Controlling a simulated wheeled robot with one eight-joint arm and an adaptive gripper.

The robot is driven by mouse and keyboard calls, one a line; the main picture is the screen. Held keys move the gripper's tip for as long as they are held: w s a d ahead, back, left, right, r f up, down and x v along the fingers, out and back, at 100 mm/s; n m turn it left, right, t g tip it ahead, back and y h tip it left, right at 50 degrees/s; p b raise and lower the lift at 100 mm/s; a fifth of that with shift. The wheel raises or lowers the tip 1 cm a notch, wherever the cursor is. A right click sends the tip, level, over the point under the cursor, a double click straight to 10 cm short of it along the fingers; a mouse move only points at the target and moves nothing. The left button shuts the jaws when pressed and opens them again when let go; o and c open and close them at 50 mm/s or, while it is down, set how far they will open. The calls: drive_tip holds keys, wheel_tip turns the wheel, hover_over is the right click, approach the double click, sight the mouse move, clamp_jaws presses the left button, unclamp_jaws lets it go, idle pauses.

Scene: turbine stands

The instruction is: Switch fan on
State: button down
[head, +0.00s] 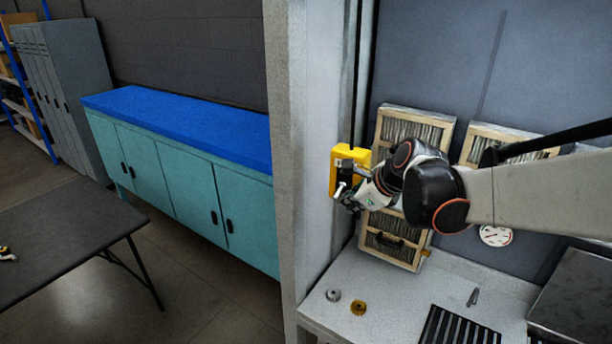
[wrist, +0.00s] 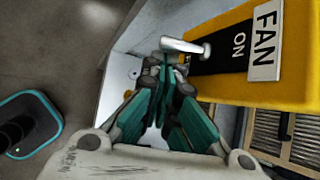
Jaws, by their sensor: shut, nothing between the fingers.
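A yellow fan switch box (head: 345,160) is mounted on the grey upright post at the middle of the head view. In the wrist view, the switch box (wrist: 290,85) fills the upper right, with a white FAN label and ON lettering on a black plate. A silver lever (wrist: 183,46) sticks out from that plate. My gripper (wrist: 172,62) is shut and empty, with its teal-padded fingertips close beside the lever; I cannot tell whether they touch it. In the head view, my gripper (head: 350,200) is just below the box, partly hidden by my wrist.
Framed filters (head: 412,130) stand behind my arm. A grey bench (head: 395,300) below holds a metal ring (head: 333,295), a yellow ring (head: 358,307) and a black grate. The post edge is close on the left. A teal cabinet (head: 190,190) is further left.

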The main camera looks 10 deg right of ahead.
drive_tip(key=shift+r+m+g+y, duration=0.35)
drive_tip(key=shift+m+g+y, duration=0.05)
drive_tip(key=shift+g+y, duration=0.2)
drive_tip(key=shift+a+r+m+g+y+b, duration=0.1)
drive_tip(key=shift+r+m+g+y+b, duration=0.5)
drive_tip(key=shift+g+y, duration=0.25)
drive_tip(key=shift+r+m+g+y+b, duration=0.35)
drive_tip(key=shift+g+y+b, duration=0.25)
drive_tip(key=shift+g+y, duration=0.25)
drive_tip(key=shift+s+r, duration=0.1)
drive_tip(key=shift+r, duration=0.1)
drive_tip(key=shift+r+p, duration=0.5)
drive_tip(key=shift+r, duration=0.2)
